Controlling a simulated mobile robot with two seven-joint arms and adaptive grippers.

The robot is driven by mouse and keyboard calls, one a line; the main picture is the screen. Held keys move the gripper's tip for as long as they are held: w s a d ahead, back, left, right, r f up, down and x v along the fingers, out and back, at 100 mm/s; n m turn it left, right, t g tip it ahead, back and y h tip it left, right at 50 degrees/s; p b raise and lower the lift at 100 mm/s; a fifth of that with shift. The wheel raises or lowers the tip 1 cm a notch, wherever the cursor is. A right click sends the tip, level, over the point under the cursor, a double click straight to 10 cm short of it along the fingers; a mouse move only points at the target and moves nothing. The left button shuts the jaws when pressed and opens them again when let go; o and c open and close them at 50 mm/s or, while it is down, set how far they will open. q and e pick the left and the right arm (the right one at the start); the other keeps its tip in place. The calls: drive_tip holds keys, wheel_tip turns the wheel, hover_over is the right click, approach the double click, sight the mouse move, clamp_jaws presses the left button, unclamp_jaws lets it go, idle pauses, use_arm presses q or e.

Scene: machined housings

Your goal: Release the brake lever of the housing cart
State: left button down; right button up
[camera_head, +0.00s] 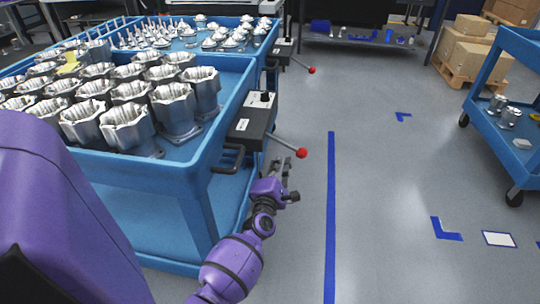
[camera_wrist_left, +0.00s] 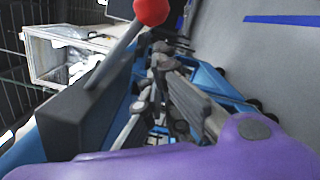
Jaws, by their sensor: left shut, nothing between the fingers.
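The blue housing cart (camera_head: 222,110) stands at the left, with machined housings on its top tray. A black brake box (camera_head: 250,118) sits on its right end. From it the grey brake lever (camera_head: 284,144) sticks out to the right, ending in a red ball (camera_head: 302,153). My left gripper (camera_head: 283,168) is shut and empty, just below and left of the ball in the head view. In the left wrist view the ball (camera_wrist_left: 151,11), lever (camera_wrist_left: 115,52) and box (camera_wrist_left: 75,120) lie left of and above my fingers (camera_wrist_left: 160,82). I cannot tell whether they touch. My right gripper is not in view.
A second blue cart (camera_head: 235,45) with small parts stands behind, with its own red-balled lever (camera_head: 312,70). A blue shelf cart (camera_head: 500,140) is at the right. Cardboard boxes (camera_head: 475,58) sit at the back right. The floor between is clear, with blue tape (camera_head: 331,210).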

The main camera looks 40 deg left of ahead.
use_arm(q)
drive_tip(key=shift+w+d+r, duration=0.3)
drive_tip(key=shift+w+d, duration=0.05)
drive_tip(key=shift+d, duration=0.05)
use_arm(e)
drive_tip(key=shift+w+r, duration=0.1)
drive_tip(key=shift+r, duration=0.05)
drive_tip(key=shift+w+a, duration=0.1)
use_arm(q)
drive_tip(key=shift+d, duration=0.1)
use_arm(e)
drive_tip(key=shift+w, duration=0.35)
use_arm(q)
drive_tip(key=shift+w+d+r+n, duration=0.15)
drive_tip(key=shift+r+n, duration=0.1)
drive_tip(key=shift+n, duration=0.05)
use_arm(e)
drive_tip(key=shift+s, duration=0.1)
